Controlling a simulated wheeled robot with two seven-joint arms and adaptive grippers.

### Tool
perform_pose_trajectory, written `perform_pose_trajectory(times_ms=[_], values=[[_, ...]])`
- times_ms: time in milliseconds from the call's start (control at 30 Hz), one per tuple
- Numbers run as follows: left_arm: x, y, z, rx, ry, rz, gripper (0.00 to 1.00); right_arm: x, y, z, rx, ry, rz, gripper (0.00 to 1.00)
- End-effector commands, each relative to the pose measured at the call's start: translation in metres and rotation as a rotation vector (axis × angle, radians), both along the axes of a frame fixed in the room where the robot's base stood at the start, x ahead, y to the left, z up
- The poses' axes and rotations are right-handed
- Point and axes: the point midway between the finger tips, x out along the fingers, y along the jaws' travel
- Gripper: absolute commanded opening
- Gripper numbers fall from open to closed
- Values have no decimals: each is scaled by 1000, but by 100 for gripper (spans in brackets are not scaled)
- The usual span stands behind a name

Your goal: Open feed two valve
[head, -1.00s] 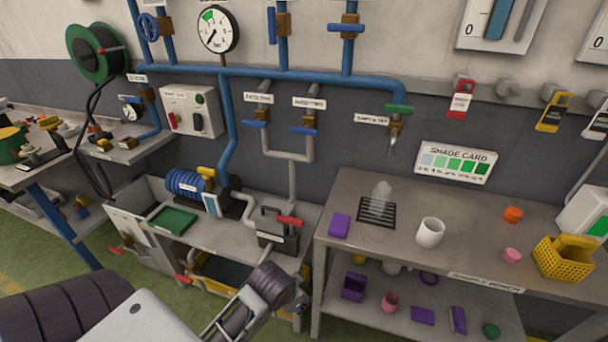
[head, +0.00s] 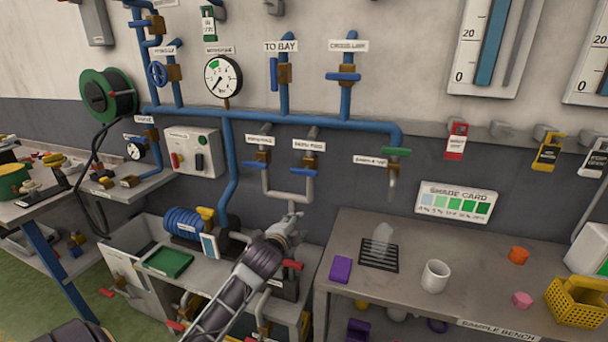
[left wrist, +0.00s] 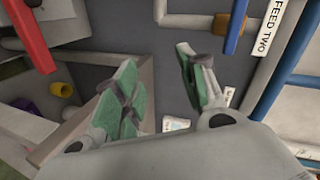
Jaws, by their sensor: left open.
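The feed two valve is the right one of a pair on grey pipes, with a brown body and a blue lever (head: 305,171) lying crosswise to its pipe. Its label (head: 308,145) is above it. In the left wrist view the blue lever (left wrist: 235,24) and FEED TWO label (left wrist: 270,24) are at the top right, turned sideways. My left gripper (head: 294,220) is below the valve and apart from it. Its green-padded fingers (left wrist: 160,88) are spread with nothing between them. My right gripper is not in view.
The other paired valve (head: 256,164) is close on the left. A red handle (head: 291,265) is just below my left gripper. The sample bench (head: 405,311) is to the right, holding a white mug (head: 435,275). Blue pipes (head: 345,115) run above.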

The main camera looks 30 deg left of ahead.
Motion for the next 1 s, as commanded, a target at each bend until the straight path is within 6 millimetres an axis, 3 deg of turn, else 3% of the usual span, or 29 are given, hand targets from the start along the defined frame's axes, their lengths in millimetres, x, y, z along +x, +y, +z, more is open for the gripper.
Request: perform_pose_trajectory(times_ms=[100,300,467,1000], values=[[20,21,41,147,-94,-23,41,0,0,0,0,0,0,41],[36,41,85,315,-188,-38,41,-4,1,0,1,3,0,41],[38,44,95,351,-208,-39,41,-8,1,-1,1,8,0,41],[44,46,94,347,-207,-39,41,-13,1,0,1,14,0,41]])
